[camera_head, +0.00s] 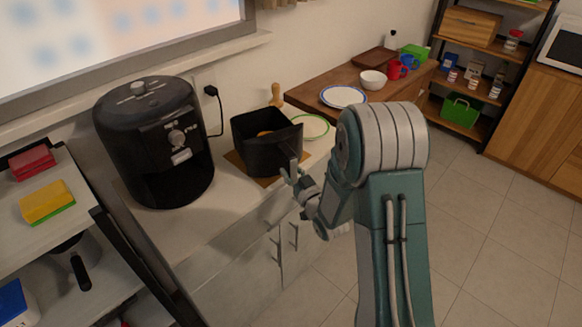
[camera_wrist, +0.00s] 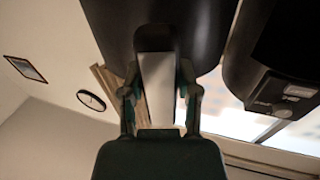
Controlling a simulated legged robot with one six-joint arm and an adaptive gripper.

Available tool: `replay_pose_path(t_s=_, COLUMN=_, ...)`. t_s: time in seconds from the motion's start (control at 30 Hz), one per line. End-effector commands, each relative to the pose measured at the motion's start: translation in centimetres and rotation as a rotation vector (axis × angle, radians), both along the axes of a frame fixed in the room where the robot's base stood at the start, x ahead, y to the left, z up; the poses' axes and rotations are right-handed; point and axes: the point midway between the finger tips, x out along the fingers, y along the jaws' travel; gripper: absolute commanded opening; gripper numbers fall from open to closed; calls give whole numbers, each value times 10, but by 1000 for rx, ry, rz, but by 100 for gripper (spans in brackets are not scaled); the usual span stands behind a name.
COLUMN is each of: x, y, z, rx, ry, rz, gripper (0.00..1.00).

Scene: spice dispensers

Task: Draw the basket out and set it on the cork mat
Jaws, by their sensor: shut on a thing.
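The black air fryer basket (camera_head: 262,152) is out of the air fryer and upright over the brown cork mat (camera_head: 234,161). Only edges of the mat show around its base; I cannot tell whether it rests fully on it. Something orange lies inside the basket. The black air fryer (camera_head: 150,140) stands to the left with an open, empty bay. My gripper (camera_head: 289,174) is shut on the basket's handle at its front right. In the wrist view, my gripper's fingers (camera_wrist: 160,90) close around the handle, with the dark basket (camera_wrist: 215,30) beyond and the air fryer (camera_wrist: 275,85) at right.
A green-rimmed plate (camera_head: 313,126) lies just right of the basket. A wooden table (camera_head: 320,85) with a blue-rimmed plate (camera_head: 343,96) and a white bowl (camera_head: 373,80) is behind. A shelf with sponges (camera_head: 46,203) is at left. The counter's front strip is clear.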

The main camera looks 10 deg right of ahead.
Motion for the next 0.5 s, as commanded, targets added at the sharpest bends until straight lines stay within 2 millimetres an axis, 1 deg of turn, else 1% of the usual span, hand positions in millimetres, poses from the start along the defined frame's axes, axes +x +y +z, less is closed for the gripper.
replay_pose_path(t_s=0.2, x=0, y=0, z=-4, rx=1, ry=-5, rz=0, gripper=0)
replay_pose_path(t_s=0.47, x=0, y=0, z=-4, rx=1, ry=-5, rz=0, gripper=0)
replay_pose_path(t_s=0.5, x=0, y=0, z=-5, rx=1, ry=-5, rz=0, gripper=59)
